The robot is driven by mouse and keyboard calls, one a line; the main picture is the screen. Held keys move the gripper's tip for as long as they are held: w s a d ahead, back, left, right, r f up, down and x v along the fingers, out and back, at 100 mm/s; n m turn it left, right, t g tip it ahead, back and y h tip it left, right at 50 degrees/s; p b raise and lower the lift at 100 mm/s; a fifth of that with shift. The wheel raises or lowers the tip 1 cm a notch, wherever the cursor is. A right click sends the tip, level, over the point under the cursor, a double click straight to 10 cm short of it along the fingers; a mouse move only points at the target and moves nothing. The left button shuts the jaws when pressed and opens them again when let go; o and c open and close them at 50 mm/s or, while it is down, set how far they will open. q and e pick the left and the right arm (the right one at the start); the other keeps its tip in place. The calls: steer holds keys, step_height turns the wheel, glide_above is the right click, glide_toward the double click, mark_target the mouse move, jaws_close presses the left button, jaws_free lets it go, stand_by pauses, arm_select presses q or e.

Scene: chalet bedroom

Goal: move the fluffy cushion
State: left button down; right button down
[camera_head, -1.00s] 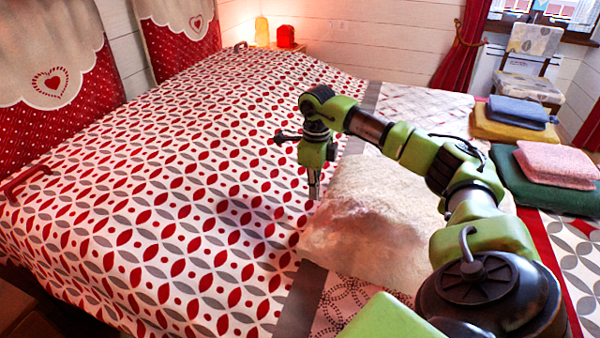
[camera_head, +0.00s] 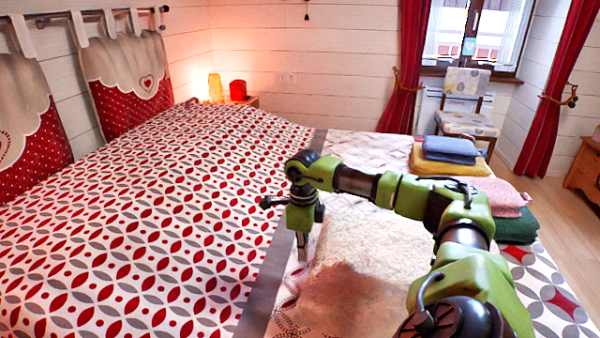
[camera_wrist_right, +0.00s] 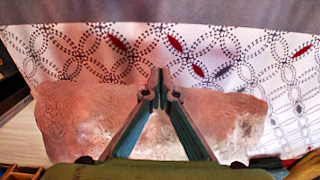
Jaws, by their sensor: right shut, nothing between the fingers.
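The fluffy cushion (camera_head: 375,245), cream with a pinkish-brown shaded part, lies on the bed, partly hidden behind my right arm. In the wrist view the cushion (camera_wrist_right: 85,118) fills the lower part, its edge running across the picture. My right gripper (camera_head: 302,252) points down at the cushion's left edge in the head view. Its fingers (camera_wrist_right: 160,85) are together and empty, with the tips over that edge in the wrist view. I cannot tell whether they touch the cushion. My left gripper is not in view.
The bed has a red, grey and white patterned cover (camera_head: 150,215), clear left of the cushion. Folded blue and yellow textiles (camera_head: 450,150) and a pink one (camera_head: 503,195) on a green one (camera_head: 517,228) lie at the right. A chair (camera_head: 466,105) stands behind.

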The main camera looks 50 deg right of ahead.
step_height(320, 180, up, 12)
steer(key=shift+w, duration=0.2)
stand_by(0.5)
steer(key=shift+a, duration=0.1)
